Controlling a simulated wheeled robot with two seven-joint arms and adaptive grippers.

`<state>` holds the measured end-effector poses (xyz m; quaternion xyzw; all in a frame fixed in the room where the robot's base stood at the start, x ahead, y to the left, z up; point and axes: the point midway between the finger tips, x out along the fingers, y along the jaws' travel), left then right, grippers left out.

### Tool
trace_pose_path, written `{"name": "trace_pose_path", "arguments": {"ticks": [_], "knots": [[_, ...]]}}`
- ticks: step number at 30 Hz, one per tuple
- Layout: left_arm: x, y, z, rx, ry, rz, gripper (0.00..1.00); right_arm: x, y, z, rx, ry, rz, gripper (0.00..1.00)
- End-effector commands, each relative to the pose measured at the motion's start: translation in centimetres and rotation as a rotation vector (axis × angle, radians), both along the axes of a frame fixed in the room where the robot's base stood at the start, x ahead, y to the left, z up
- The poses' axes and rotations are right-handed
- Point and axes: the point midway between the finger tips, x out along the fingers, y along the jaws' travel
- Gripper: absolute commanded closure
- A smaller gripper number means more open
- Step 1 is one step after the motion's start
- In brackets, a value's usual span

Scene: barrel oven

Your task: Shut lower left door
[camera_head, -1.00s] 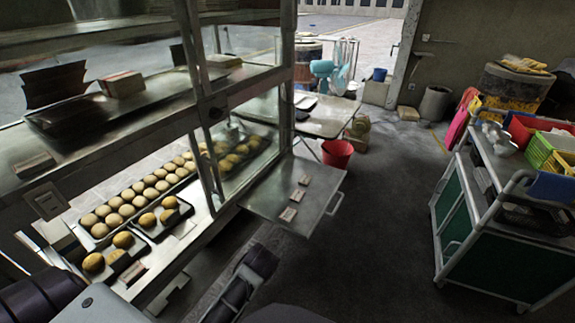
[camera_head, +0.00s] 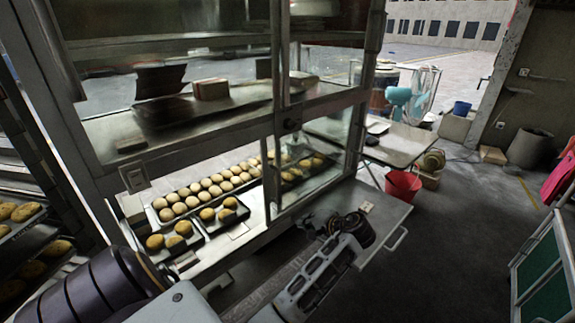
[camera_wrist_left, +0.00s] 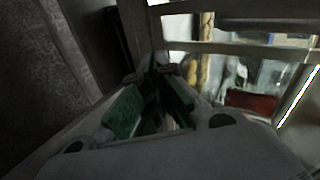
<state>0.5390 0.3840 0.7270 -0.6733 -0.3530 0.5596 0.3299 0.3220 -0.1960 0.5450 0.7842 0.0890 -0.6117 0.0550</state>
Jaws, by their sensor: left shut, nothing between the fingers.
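The lower left door (camera_head: 388,216) of the oven hangs open as a flat metal flap, jutting out to the right, with a bar handle (camera_head: 397,240) on its outer edge. A small label (camera_head: 367,206) lies on it. My left gripper (camera_head: 352,229) is over the flap in the head view and covers part of it; I cannot tell whether it touches. In the left wrist view its green-padded fingers (camera_wrist_left: 152,106) are together, with nothing seen held. My right gripper is not in view.
A red bucket (camera_head: 403,185) and a side table (camera_head: 400,147) stand beyond the flap. A green-panelled cart (camera_head: 545,265) is at the right. Floor between flap and cart is clear.

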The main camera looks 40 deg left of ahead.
Motion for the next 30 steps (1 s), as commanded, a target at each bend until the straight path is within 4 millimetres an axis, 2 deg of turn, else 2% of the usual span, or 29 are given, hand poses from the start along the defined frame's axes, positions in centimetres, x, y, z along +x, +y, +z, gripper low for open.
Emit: {"name": "trace_pose_path", "arguments": {"ticks": [3,11,21,26,30], "knots": [[1.5,0.4,2.5,0.073,-0.002,0.038,1.0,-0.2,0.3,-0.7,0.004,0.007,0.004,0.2],[3.9,0.7,8.2,0.231,0.0,0.123,1.0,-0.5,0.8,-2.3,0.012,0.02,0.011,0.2],[6.3,-0.1,16.3,0.425,-0.005,0.238,1.0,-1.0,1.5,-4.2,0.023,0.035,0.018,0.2],[6.7,-0.5,18.8,0.484,-0.007,0.273,1.0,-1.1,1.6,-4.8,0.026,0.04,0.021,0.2],[6.9,-0.7,19.5,0.503,-0.006,0.285,1.0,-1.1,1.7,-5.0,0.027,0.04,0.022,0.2]]}}
